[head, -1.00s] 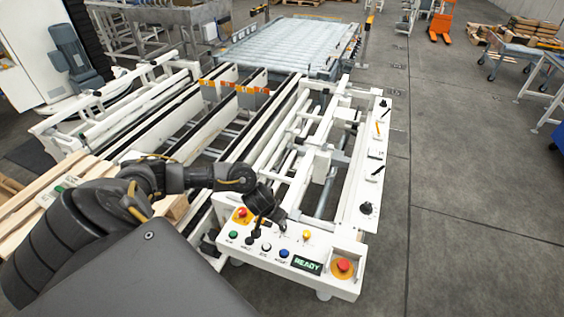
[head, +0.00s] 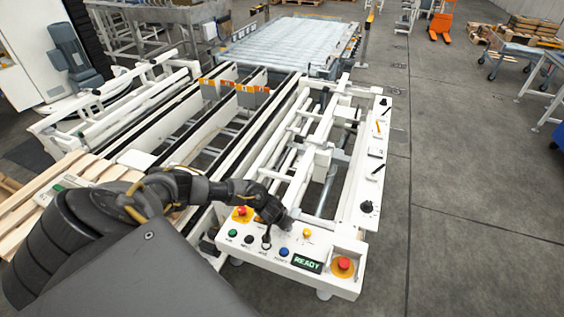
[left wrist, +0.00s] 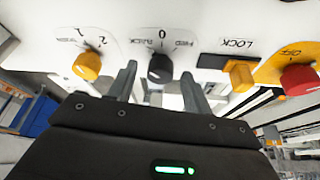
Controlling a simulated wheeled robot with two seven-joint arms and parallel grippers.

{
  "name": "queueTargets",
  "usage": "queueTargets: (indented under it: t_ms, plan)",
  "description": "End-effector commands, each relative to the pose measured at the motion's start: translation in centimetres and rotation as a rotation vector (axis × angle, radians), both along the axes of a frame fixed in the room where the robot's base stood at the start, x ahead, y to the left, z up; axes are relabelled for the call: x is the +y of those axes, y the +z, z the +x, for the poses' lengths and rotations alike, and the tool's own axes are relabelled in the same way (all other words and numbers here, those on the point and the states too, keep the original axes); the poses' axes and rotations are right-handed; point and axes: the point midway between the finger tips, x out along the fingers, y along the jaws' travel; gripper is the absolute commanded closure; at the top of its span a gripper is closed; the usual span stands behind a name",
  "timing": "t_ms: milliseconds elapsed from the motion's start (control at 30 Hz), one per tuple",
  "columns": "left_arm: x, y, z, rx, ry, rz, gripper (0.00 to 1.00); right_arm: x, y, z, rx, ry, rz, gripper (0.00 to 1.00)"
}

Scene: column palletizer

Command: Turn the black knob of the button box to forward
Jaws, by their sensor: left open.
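The black knob (left wrist: 160,68) shows in the left wrist view, on a white panel with the labels FWD, 0 and BACK behind it. My left gripper (left wrist: 159,72) is open, with one finger on each side of the knob; I cannot tell whether they touch it. The knob's exact pointing is hard to tell. In the head view my left gripper (head: 277,228) is over the back row of the button box (head: 335,284) and hides the black knob. My right gripper is not in view.
Beside the knob are a yellow selector (left wrist: 88,66), a yellow LOCK switch (left wrist: 242,76) and a red OFF button (left wrist: 298,78). The box's front row has several push buttons, a READY display (head: 307,264) and a red mushroom button (head: 344,263). Conveyor rails (head: 205,125) lie behind.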

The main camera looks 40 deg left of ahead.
Motion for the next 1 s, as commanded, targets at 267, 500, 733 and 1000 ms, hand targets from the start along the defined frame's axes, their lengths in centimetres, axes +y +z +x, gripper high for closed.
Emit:
queueTargets:
  t_ms: [267,500,733,1000]
  plan:
    - [0.01,0.02,-0.01,0.0,0.0,0.0,0.68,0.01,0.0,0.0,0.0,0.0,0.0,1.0]
    - [0.01,0.02,-0.02,0.0,0.0,0.0,0.94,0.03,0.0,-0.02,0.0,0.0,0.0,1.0]
    - [0.05,-0.01,-0.06,0.001,-0.027,0.0,0.94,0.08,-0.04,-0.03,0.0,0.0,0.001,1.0]
    - [0.21,-0.08,-0.1,0.001,-0.175,0.0,0.94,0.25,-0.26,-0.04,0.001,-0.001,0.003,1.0]
